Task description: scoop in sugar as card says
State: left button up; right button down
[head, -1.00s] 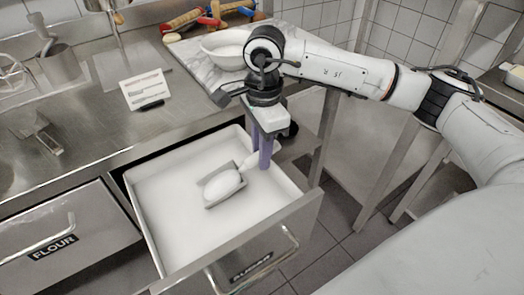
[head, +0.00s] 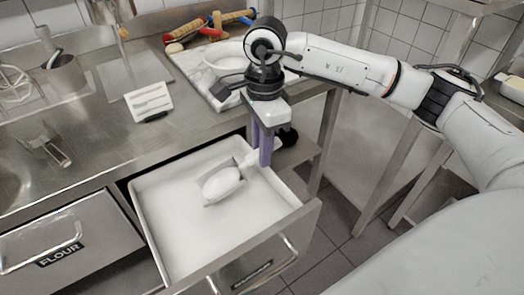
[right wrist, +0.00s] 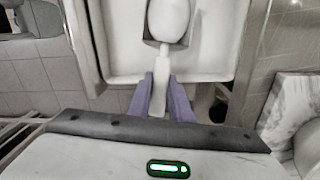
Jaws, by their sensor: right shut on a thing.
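My right gripper (head: 263,146) is shut on the white handle of a scoop (head: 221,185) over the open sugar drawer (head: 160,229). The scoop's grey pan carries a heaped white mound. In the right wrist view the purple fingers (right wrist: 160,98) hold the handle from both sides, and the scoop (right wrist: 168,20) points away from them. The drawer is filled with white sugar. A card (head: 149,101) with lines of writing, too small to read, stands on the counter. A white bowl (head: 226,58) is partly hidden behind my right wrist. My left gripper is not in view.
A closed drawer labelled FLOUR (head: 62,252) is left of the open drawer. A metal canister (head: 66,75), a whisk (head: 14,84) and a metal utensil (head: 47,150) are on the counter. Rolling pins (head: 208,28) lie at the back. The counter before the card is clear.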

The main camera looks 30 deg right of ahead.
jog(key=shift+r+p, duration=0.55)
jog(key=shift+r, duration=0.7)
jog(key=shift+r+y+p, duration=0.4)
jog(key=shift+r+p, duration=0.35)
jog(key=shift+r, duration=0.95)
notch_tip(320, 180, up, 9)
jog(key=y+p, duration=0.2)
jog(key=p, duration=0.1)
jog(key=shift+f+t+y, duration=0.2)
jog(key=shift+t+y, duration=0.1)
jog(key=shift+a, duration=0.1)
